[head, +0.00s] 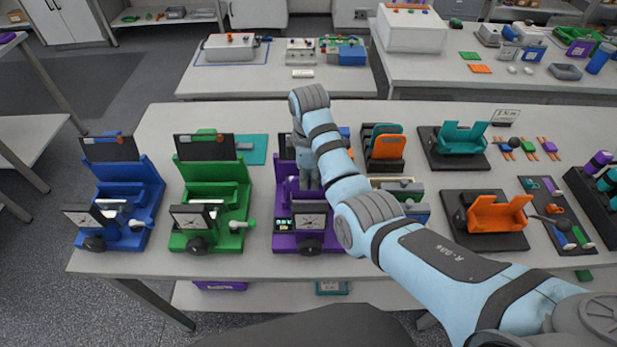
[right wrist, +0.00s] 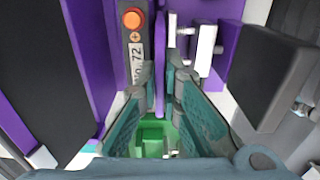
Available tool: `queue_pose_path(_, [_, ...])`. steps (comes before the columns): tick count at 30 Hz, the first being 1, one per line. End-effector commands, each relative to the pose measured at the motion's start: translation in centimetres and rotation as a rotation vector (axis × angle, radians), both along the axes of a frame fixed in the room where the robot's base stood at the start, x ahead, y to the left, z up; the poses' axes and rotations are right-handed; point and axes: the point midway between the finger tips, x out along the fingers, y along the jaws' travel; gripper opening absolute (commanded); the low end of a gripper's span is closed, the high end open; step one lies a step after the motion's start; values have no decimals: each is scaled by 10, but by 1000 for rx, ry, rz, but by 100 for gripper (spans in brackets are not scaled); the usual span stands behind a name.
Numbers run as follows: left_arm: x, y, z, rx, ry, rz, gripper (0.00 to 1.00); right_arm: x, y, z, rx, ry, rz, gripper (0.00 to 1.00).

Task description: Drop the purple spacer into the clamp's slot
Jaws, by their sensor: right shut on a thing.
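The purple clamp (head: 290,235) stands at the front middle of the table, with a round dial on its front. My right arm reaches over it, and my right gripper (head: 307,178) is down at the clamp, largely hidden by the arm. In the right wrist view my right gripper (right wrist: 161,75) is shut on a thin purple piece, the purple spacer (right wrist: 160,52), seen edge-on between the fingertips. It is between the clamp's purple walls (right wrist: 91,55), beside a grey part with an orange button (right wrist: 133,18). I cannot tell whether it touches the slot. My left gripper is not in view.
A green clamp (head: 212,180) and a blue clamp (head: 115,190) stand to the left. Racks with orange plates (head: 387,147) and an orange cradle (head: 495,213) are to the right. In the wrist view a dark block (right wrist: 275,70) is close to the right finger.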

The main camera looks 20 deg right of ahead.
Motion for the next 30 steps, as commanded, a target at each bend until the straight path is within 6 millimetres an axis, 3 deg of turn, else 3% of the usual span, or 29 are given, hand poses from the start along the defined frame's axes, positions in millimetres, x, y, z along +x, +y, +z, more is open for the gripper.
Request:
queue_pose_path(13, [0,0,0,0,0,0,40,0,0,-4,0,0,0,0])
queue_pose_path(18, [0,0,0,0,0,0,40,0,0,-4,0,0,0,29])
queue_pose_path(30, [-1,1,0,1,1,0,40,0,0,-4,0,0,0,29])
